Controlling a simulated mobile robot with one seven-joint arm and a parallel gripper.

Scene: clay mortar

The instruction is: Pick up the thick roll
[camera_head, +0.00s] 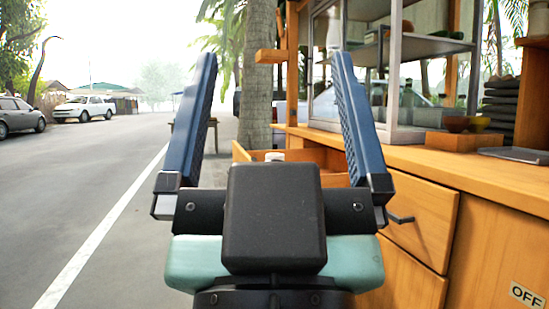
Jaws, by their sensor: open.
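My gripper (272,75) is in the middle of the view, wide open, its two blue fingers pointing up and away with nothing between them. Beyond it an open wooden drawer (320,156) sticks out from the counter. A small pale thing (274,155) shows in the drawer just above my gripper's black housing. It may be the thick roll, but most of it is hidden and I cannot tell. No other roll is clearly visible. My gripper is nearer to the camera than the drawer and touches neither.
The wooden counter (455,170) fills the right side, with a shut drawer (422,220) and its dark handle below. A glass-sided cabinet (405,60), small bowls (457,123) and a flat tray (515,154) stand on top. The road (75,190) at left is open; cars are parked far off.

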